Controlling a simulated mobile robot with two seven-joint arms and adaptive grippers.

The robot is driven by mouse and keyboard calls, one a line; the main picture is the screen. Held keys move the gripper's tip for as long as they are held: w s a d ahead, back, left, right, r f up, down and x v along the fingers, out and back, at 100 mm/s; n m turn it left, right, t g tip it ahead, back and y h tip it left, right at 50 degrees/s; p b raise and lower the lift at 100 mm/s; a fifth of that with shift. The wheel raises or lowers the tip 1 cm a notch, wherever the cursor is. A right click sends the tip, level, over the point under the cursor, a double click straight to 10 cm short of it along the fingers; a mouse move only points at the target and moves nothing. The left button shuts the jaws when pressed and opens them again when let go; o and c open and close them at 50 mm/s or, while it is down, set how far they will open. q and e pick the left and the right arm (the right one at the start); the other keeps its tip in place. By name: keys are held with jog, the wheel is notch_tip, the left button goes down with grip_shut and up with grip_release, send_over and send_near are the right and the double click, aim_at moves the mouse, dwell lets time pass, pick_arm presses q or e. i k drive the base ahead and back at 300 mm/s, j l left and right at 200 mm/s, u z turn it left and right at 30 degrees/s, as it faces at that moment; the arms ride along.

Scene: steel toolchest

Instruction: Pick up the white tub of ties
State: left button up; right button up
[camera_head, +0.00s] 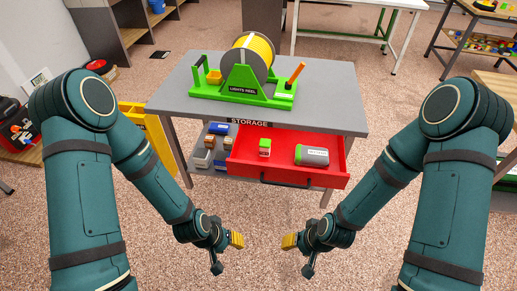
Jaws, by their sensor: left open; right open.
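A pale grey tub (315,156) with a green end lies on its side in the right part of the open red drawer (277,171). Its label is too small to read, so I cannot tell for sure that it is the tub of ties. A small green and white item (265,147) stands left of it in the drawer. My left gripper (236,240) is open and empty, in front of and below the drawer. My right gripper (289,241) is open and empty, also in front of the drawer. Neither touches the tub.
The grey bench top (330,112) above the drawer carries a green stand (241,92) with a yellow reel (253,48). A grey shelf (195,171) with small boxes is left of the drawer. The floor in front is clear.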

aim_at(264, 145)
jog(key=i+l+u, duration=0.2)
jog(key=u, duration=0.25)
jog(key=i+l+u, duration=0.3)
jog(key=u, duration=0.2)
jog(key=i+l+u, duration=0.25)
jog(key=l+u, duration=0.2)
